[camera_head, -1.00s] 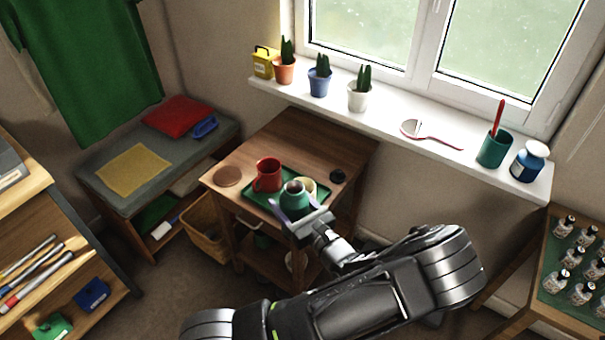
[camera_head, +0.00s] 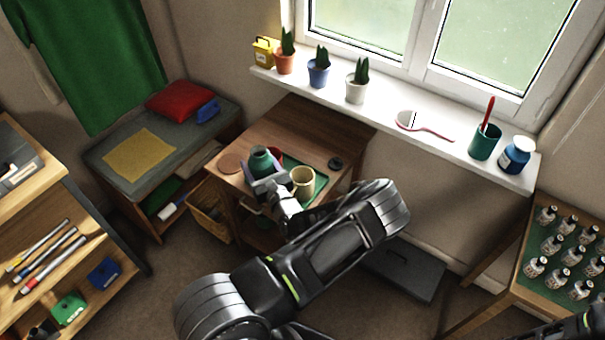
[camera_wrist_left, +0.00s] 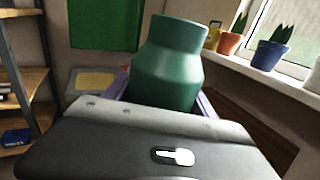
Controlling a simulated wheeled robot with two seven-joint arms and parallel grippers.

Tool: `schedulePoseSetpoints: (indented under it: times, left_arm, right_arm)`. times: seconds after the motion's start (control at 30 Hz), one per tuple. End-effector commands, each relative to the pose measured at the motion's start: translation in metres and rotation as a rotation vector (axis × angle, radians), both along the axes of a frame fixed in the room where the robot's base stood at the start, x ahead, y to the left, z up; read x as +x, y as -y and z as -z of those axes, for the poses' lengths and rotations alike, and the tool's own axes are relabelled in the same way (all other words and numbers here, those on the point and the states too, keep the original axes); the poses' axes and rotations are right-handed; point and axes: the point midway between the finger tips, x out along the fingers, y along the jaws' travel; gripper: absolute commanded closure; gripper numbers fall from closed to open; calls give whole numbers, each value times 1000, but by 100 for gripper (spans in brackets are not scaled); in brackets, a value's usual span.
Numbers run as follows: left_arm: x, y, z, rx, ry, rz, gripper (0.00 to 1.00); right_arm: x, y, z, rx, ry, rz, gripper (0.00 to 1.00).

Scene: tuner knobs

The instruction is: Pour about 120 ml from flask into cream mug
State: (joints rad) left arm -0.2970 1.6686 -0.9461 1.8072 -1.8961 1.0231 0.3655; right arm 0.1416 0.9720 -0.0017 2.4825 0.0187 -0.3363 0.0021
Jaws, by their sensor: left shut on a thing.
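My left gripper (camera_head: 267,180) has lilac fingers shut around the green flask (camera_head: 262,160), whose open mouth faces up in the head view. The flask looks roughly upright and fills the middle of the left wrist view (camera_wrist_left: 170,65). The cream mug (camera_head: 303,183) stands upright on the green tray (camera_head: 321,184), just right of the flask and gripper. Its inside looks cream, and I cannot tell whether it holds any liquid. I cannot tell how far the flask is above the table. My right gripper is not in view.
A red mug (camera_head: 278,154) is mostly hidden behind the flask. A round brown coaster (camera_head: 231,163) lies at the left of the wooden table (camera_head: 310,127), and a small black round thing (camera_head: 335,163) at the right. The table's back is bare. A windowsill (camera_head: 380,115) with pots runs behind.

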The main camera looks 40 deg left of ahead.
Motion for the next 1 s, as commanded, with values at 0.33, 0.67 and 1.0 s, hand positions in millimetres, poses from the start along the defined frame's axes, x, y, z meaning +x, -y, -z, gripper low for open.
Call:
schedulePoseSetpoints:
  times: [0.33,0.67,1.0]
  left_arm:
    - [13,4,3,4,3,38,100]
    - [13,6,1,28,-23,38,100]
    - [17,9,-3,141,-148,39,100]
  right_arm:
    - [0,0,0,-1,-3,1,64]
    - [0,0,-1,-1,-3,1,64]
    - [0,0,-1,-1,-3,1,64]
